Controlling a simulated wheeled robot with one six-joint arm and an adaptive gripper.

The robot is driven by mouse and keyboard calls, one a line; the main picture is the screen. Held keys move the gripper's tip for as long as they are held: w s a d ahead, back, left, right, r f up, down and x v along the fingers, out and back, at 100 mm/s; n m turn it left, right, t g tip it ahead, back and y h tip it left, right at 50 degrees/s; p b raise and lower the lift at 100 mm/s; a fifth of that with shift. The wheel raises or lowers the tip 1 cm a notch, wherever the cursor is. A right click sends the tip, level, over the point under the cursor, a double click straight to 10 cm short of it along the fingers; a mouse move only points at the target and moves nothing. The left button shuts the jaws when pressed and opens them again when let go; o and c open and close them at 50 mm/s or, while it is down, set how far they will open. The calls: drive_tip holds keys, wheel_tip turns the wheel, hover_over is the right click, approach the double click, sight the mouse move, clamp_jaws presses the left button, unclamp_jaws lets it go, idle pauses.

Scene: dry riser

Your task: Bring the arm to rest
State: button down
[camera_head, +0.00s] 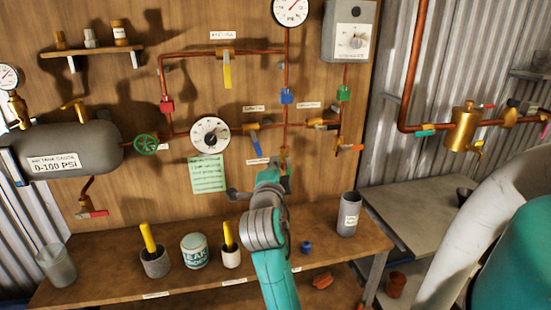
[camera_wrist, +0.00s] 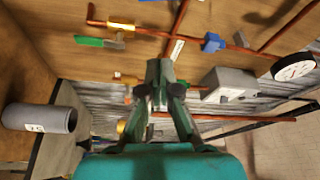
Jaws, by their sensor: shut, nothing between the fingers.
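My arm reaches up from the bottom middle of the head view, in front of the bench and the wooden pipe board (camera_head: 120,90). My gripper (camera_head: 268,172) is before the lower part of the middle copper pipe, partly hidden by my own wrist. In the wrist view my gripper (camera_wrist: 158,72) has its fingers drawn together at the tips, with nothing between them. Pipes and valves show behind it. I cannot tell whether it touches the pipework.
The wooden bench (camera_head: 110,281) holds a grey cup (camera_head: 349,214), a white tin (camera_head: 194,251), two pots with yellow-handled tools and a small blue part (camera_head: 306,247). A tank (camera_head: 70,150) is at left, a grey box (camera_head: 349,32) at upper right. A grey table (camera_head: 425,215) has free room.

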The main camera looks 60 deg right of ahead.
drive_tip(key=shift+a, duration=0.15)
idle(0.5)
drive_tip(key=s+a+f+n+t+y, duration=0.2)
drive_tip(key=a+f+n+t+y, duration=0.7)
drive_tip(key=a+f+n, duration=1.15)
drive_tip(key=s+a+f+n+y, duration=0.2)
drive_tip(key=s+a+f+y, duration=0.1)
drive_tip(key=s+a+f, duration=0.4)
drive_tip(key=s+a+f+n+y, duration=0.1)
drive_tip(key=s+a+f+y, duration=0.2)
drive_tip(key=s+a, duration=0.35)
drive_tip(key=s+a+n+y, duration=0.1)
drive_tip(key=s+a+n, duration=0.1)
drive_tip(key=s, duration=0.4)
drive_tip(key=s+a+r+n+g+y, duration=0.1)
drive_tip(key=s+a+n, duration=0.2)
drive_tip(key=s, duration=0.3)
drive_tip(key=shift+s+a+r+y, duration=0.2)
drive_tip(key=shift+a+r+y, duration=0.1)
drive_tip(key=shift+a, duration=0.45)
drive_tip(key=shift+w+f, duration=0.1)
